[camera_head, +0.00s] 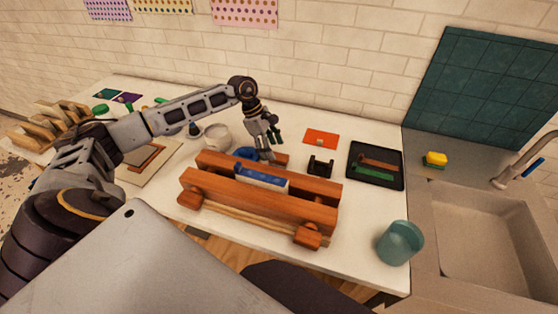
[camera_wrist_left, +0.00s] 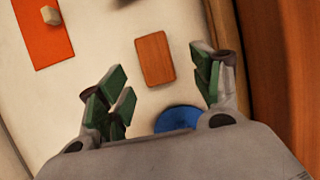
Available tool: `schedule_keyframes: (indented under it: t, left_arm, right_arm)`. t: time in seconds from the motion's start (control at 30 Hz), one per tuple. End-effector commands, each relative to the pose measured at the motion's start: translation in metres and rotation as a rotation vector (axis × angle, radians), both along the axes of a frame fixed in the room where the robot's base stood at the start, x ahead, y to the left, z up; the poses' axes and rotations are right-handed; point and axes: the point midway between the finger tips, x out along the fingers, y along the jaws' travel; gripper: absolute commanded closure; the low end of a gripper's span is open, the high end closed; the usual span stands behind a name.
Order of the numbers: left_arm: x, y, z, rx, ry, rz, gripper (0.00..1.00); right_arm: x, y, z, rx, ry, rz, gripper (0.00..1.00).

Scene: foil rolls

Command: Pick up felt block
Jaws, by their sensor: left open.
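A flat brown block (camera_wrist_left: 155,58), which I take to be the felt block, lies on the white table in the left wrist view. In the head view a brown block (camera_head: 280,158) shows just behind the wooden press, partly hidden by it. My left gripper (camera_head: 271,152) is above the table behind the press, close to the block. In the left wrist view its green-padded fingers (camera_wrist_left: 162,92) are spread wide and empty, with the block ahead of them, between their lines. My right gripper is not in view.
The long wooden press (camera_head: 255,205) with a blue-patterned piece (camera_head: 262,179) stands in front. A blue round thing (camera_wrist_left: 178,119) lies near the fingers. An orange sheet (camera_head: 328,136) carries a small pale block (camera_wrist_left: 50,15). A black holder (camera_head: 320,166) and black tray (camera_head: 375,184) are right.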

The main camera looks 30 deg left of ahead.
Motion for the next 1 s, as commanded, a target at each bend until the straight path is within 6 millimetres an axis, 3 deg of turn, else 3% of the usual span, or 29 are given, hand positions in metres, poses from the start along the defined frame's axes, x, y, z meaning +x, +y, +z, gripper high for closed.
schedule_keyframes:
  t: [0.27, 0.5, 0.73, 1.0]
  left_arm:
    - [0.002, -0.003, -0.004, -0.001, 0.002, -0.001, 0.35]
    - [0.007, -0.015, -0.020, -0.002, 0.002, 0.000, 0.35]
    - [0.010, -0.024, -0.040, -0.001, 0.001, 0.000, 0.35]
    - [0.011, -0.025, -0.045, 0.000, -0.001, -0.001, 0.35]
  right_arm:
    - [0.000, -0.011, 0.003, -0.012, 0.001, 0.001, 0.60]
    - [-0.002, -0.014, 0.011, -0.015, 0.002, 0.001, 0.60]
    - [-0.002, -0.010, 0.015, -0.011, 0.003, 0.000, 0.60]
    - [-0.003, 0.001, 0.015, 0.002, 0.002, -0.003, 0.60]
